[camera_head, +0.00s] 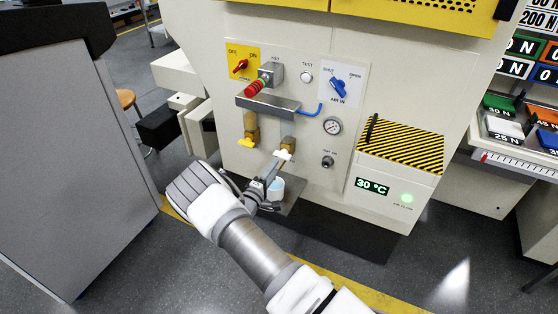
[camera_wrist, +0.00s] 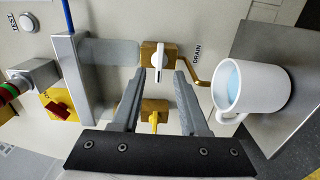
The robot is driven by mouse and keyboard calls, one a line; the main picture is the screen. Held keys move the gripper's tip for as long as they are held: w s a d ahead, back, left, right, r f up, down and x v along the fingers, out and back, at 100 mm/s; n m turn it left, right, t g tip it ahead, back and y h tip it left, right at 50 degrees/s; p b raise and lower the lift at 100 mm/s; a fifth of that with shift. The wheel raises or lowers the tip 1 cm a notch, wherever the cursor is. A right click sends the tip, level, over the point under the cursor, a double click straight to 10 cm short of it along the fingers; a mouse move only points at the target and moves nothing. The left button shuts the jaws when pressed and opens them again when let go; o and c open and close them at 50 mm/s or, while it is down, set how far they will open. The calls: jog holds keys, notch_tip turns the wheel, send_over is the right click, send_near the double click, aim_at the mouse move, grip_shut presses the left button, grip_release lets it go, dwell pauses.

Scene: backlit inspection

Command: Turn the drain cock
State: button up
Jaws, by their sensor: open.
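The drain cock is a brass valve with a white lever (camera_wrist: 158,58), beside the word DRAIN in the wrist view. The lever also shows in the head view (camera_head: 282,155), low on the machine front. My gripper (camera_wrist: 160,76) is open, its fingertips pointing at the valve, one on each side of the lever's end in the picture. I cannot tell whether they touch it. In the head view my gripper (camera_head: 276,164) is just below the lever. A bent brass pipe (camera_wrist: 198,82) runs from the valve toward a white mug (camera_wrist: 262,86) holding pale blue liquid.
A second brass valve with a yellow lever (camera_head: 245,143) is left of the drain cock. A grey block (camera_head: 268,105) juts out above both. The mug (camera_head: 275,190) stands on a grey shelf close below my gripper. A striped box (camera_head: 400,147) projects at right.

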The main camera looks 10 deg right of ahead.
jog(key=p+v, duration=0.2)
jog(key=v, duration=1)
jog(key=s+d+r+m+g+y, duration=0.1)
jog(key=s+d+r+m+g, duration=0.5)
jog(key=r, duration=0.6)
jog(key=s+d+r+m+g, duration=0.4)
jog(key=s+d+r+g, duration=0.4)
jog(key=r, duration=0.5)
jog(key=s+a+r+t+y, duration=0.25)
jog(key=s+r+y, duration=0.3)
jog(key=s, duration=0.35)
jog(key=s+a+r+t+y, duration=0.1)
jog(key=s+r+t+y, duration=0.25)
jog(key=s+r, duration=0.35)
notch_tip(320, 180, up, 19)
jog(key=s+g+p, duration=0.1)
jog(key=p, duration=1.9)
jog(key=shift+r+m+y, duration=0.2)
jog(key=shift+m+y, duration=0.1)
